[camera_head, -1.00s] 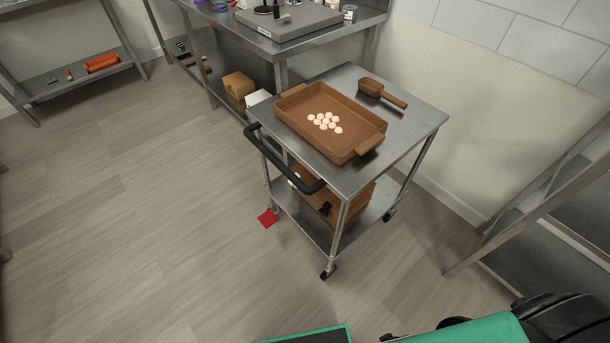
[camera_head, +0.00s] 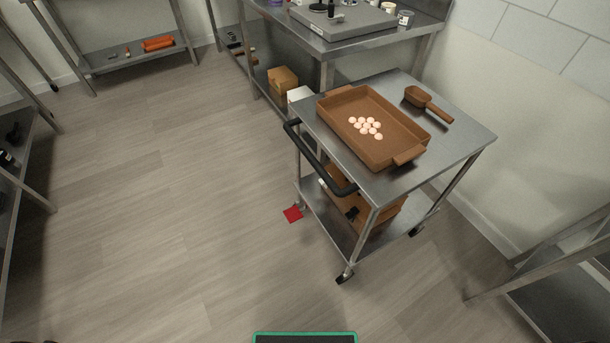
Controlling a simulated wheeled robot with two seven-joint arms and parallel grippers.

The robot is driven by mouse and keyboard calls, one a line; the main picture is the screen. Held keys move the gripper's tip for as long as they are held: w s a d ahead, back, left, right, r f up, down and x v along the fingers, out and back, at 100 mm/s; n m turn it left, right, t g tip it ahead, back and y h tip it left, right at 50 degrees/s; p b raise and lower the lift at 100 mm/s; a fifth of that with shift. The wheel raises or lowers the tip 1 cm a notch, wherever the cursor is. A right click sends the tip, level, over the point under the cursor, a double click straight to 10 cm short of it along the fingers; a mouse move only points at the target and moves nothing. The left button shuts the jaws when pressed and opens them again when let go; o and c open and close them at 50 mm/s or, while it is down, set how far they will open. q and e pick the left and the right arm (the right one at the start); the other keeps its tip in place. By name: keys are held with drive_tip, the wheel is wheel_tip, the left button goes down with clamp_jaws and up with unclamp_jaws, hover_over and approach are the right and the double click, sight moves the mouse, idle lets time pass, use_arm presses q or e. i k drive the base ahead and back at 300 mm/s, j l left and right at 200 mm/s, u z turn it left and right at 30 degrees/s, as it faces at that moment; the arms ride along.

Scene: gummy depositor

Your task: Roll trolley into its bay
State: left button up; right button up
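The steel trolley (camera_head: 458,141) stands on the floor beside the tiled wall, at right of centre. Its black push handle (camera_head: 314,160) faces left, toward the open floor. A brown tray (camera_head: 388,153) with several pale round pieces lies on its top, next to a brown scoop (camera_head: 428,103). A brown box (camera_head: 385,208) is on its lower shelf. Neither of my grippers shows in this view.
A steel bench (camera_head: 345,48) with grey equipment (camera_head: 345,20) stands behind the trolley. Steel shelving (camera_head: 560,258) is at lower right, and more racks stand at left. An orange object (camera_head: 158,43) lies on the far shelf. The floor (camera_head: 150,220) at left and centre is clear.

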sight(449, 146)
drive_tip(key=j+u, duration=0.15)
drive_tip(key=j, duration=0.25)
drive_tip(key=i+j+u, duration=0.15)
drive_tip(key=j, duration=0.25)
drive_tip(key=i+j+u, duration=0.15)
drive_tip(key=j, duration=0.25)
